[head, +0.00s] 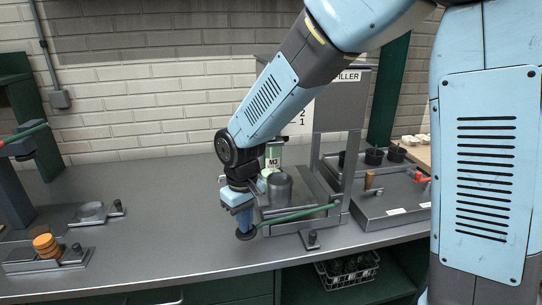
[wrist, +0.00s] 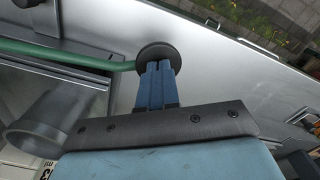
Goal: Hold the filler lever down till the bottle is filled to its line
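The filler (head: 342,105) stands at the back of the counter with its name on its head. Its green lever (head: 298,215) reaches out to the left and ends in a black round knob (head: 246,234). My gripper (head: 241,222) points down with its fingertips at the knob. In the wrist view the blue fingers (wrist: 157,82) are together, and their tips meet the knob (wrist: 156,57). A pale green bottle marked M3 (head: 273,156) stands behind my wrist, partly hidden. Its fill line and level cannot be made out. A grey cylinder (head: 279,190) stands in front of it.
A grey station with an orange stack (head: 46,245) is at the left. A grey box with a red handle (head: 418,177) and black round pieces stands at the right. A white wire basket (head: 347,270) sits on the shelf below. The counter's middle left is clear.

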